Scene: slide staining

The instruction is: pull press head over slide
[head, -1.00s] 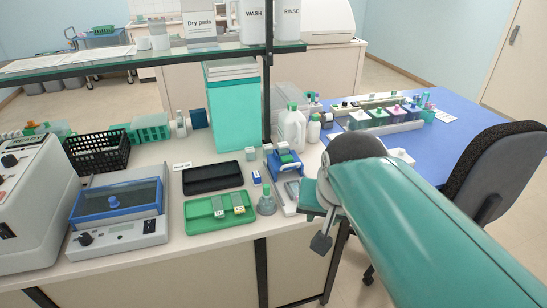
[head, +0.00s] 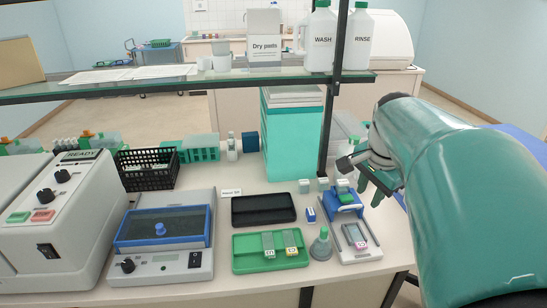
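The press (head: 371,252) stands at the right of the bench, with a white base and a blue frame. Its blue press head (head: 347,212) with a green part sits toward the rear of the base. A slide (head: 354,233) with a pink-marked end lies on the front part of the base, uncovered. My gripper (head: 362,180) is above and just right of the press's rear. Its dark fingers look spread, with nothing seen between them. I cannot tell whether a fingertip touches the press head.
Small pale blocks stand behind the press.

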